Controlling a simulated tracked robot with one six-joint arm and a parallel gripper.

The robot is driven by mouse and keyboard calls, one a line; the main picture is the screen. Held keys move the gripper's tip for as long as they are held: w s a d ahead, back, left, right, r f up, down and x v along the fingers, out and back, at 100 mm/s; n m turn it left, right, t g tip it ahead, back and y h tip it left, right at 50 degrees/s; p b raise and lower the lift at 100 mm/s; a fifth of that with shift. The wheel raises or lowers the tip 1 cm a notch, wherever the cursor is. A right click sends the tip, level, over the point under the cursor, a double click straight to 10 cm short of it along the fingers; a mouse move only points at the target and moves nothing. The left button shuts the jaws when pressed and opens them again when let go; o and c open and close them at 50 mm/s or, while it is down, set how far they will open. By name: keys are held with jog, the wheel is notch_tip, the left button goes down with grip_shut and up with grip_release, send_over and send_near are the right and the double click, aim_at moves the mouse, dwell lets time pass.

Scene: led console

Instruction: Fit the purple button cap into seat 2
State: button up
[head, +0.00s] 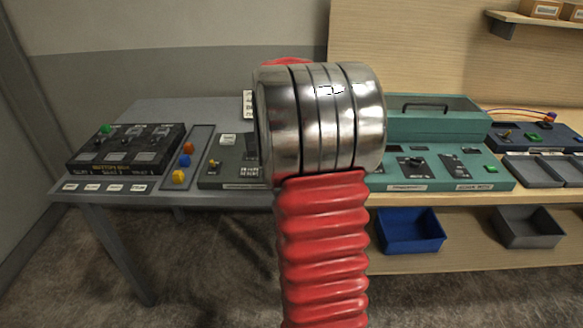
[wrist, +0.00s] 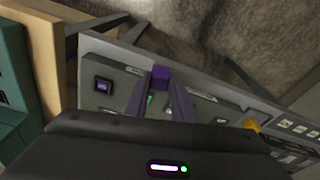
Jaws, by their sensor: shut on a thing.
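In the wrist view my gripper (wrist: 160,88) is shut on a small purple button cap (wrist: 160,74), held between the fingertips above the edge of the grey table. In the head view my own arm hides the gripper and the cap. A black button box (head: 125,148) stands at the left end of the table, with several printed labels along its front. A green cap (head: 105,128) shows at its back left. The seat numbers are too small to read surely, so I cannot tell which is seat 2. The cap appears apart from the box.
A narrow tray (head: 201,140) with orange, blue and yellow caps lies right of the box. A dark grey panel (head: 235,170) is beside it, partly behind my arm. A teal console (head: 440,165) stands on the wooden bench, with a blue bin (head: 410,232) below.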

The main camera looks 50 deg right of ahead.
jog(key=w+a+f+n, duration=0.2)
jog(key=w+a+f, duration=0.1)
jog(key=a, duration=0.8)
jog(key=w+a+f+n, duration=0.2)
jog(key=w+a, duration=0.2)
jog(key=a, duration=0.8)
jog(key=w+a+f+n+y, duration=0.1)
jog(key=w+a+f+n, duration=0.2)
jog(key=a, duration=0.8)
jog(key=shift+w+a+f, duration=0.2)
jog(key=shift+a+f, duration=0.15)
jog(key=shift+a, duration=0.05)
jog(key=shift+a, duration=0.1)
